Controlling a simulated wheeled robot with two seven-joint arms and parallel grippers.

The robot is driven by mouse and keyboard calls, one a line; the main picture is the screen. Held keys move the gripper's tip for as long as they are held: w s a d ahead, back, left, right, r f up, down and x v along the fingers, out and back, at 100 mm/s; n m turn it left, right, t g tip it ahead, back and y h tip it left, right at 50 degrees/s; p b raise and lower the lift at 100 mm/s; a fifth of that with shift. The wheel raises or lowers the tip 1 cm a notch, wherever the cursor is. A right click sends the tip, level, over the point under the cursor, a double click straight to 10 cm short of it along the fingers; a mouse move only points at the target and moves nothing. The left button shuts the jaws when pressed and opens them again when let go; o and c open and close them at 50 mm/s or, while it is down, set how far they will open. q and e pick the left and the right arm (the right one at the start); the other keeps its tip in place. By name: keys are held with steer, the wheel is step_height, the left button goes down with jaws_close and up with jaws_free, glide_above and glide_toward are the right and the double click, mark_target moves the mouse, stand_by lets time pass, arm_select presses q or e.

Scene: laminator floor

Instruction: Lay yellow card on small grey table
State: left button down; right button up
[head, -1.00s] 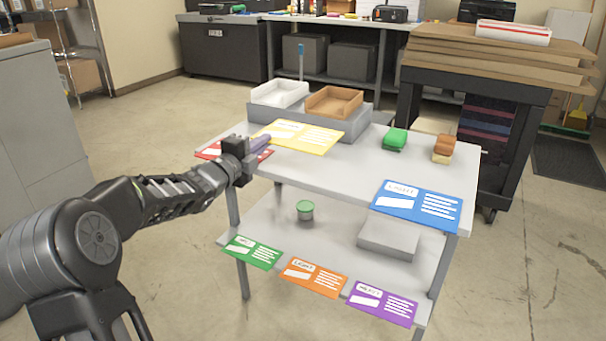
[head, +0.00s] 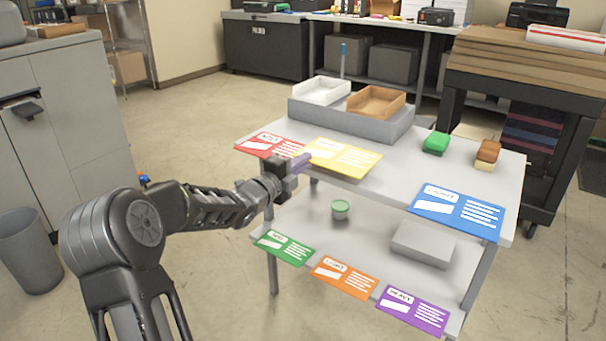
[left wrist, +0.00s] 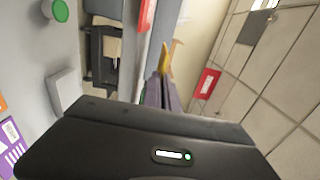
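The yellow card (head: 343,158) lies flat at the front edge of the upper level of a grey two-level table (head: 400,172), jutting past the edge; whether it touches the top is unclear. My left gripper (head: 300,163) is at the card's left end, with its fingers shut on it. In the left wrist view the fingers (left wrist: 160,92) are together, with the yellow card (left wrist: 166,60) edge-on at their tips. My right gripper is not in view.
A red card (head: 268,145) and a blue card (head: 457,212) are on the upper level's edge. Trays (head: 376,101) stand behind; green (head: 436,142) and brown (head: 487,155) blocks sit right. The lower level holds a tub (head: 340,208) and grey block (head: 424,243).

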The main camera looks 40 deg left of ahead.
arm_select(q)
steer(key=shift+f, duration=1.75)
steer(key=shift+b, duration=0.35)
steer(key=shift+f, duration=0.2)
steer(key=c, duration=1.7)
jaws_free()
steer(key=shift+r, duration=0.1)
steer(key=shift+r, duration=0.1)
steer(key=s, duration=1.2)
steer(key=shift+d+p, duration=0.15)
steer(key=shift+p, duration=0.2)
